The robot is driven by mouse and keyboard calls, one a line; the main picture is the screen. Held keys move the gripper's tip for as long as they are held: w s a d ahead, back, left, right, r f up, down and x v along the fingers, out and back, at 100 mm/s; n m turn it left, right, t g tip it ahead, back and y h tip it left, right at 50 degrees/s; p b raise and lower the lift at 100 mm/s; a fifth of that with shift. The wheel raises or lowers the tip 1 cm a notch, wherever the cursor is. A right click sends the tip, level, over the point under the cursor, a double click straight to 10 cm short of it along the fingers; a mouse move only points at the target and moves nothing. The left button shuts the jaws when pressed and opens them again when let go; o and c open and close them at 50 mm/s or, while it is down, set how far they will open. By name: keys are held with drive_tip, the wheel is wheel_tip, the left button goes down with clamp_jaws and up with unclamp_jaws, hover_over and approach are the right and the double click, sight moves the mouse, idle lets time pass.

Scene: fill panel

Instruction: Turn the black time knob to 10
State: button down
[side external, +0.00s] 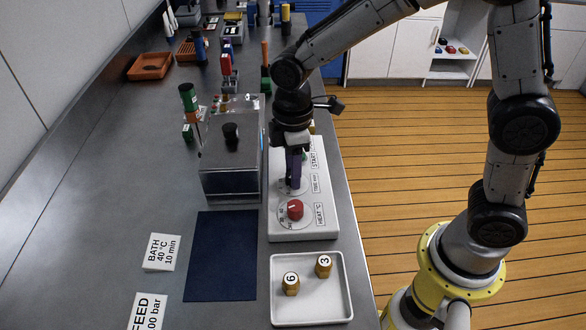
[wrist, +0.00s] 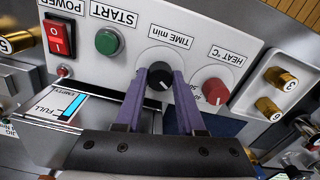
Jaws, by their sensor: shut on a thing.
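The black time knob (wrist: 159,78) sits on the white panel (wrist: 225,62) under the label "TIME min", which is upside down in the wrist view. A short white mark on the knob points toward the lower right of that picture. My gripper (wrist: 160,73) has its two purple fingers on either side of the knob and is shut on it. In the side external view my gripper (side external: 293,187) reaches down onto the panel (side external: 300,232) and mostly hides the knob. The numbers on the time dial are too small or covered to read.
The red heat knob (side external: 295,209) is close beside my fingers. A green start button (wrist: 108,42) and red power switch (wrist: 59,38) share the panel. A metal bath (side external: 228,160) stands left of it. A card (side external: 161,252) reads "BATH 40 °C 10 min".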

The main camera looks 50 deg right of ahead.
drive_tip(key=m, duration=0.4)
drive_tip(key=shift+m, duration=0.3)
drive_tip(key=m, duration=0.3)
drive_tip(key=shift+r+m, duration=0.1)
drive_tip(key=shift+m, duration=0.2)
drive_tip(key=m, duration=0.3)
drive_tip(key=shift+m, duration=0.3)
drive_tip(key=shift+w+m, duration=0.1)
drive_tip(key=shift+m, duration=1.8)
drive_tip(key=c, duration=0.5)
unclamp_jaws()
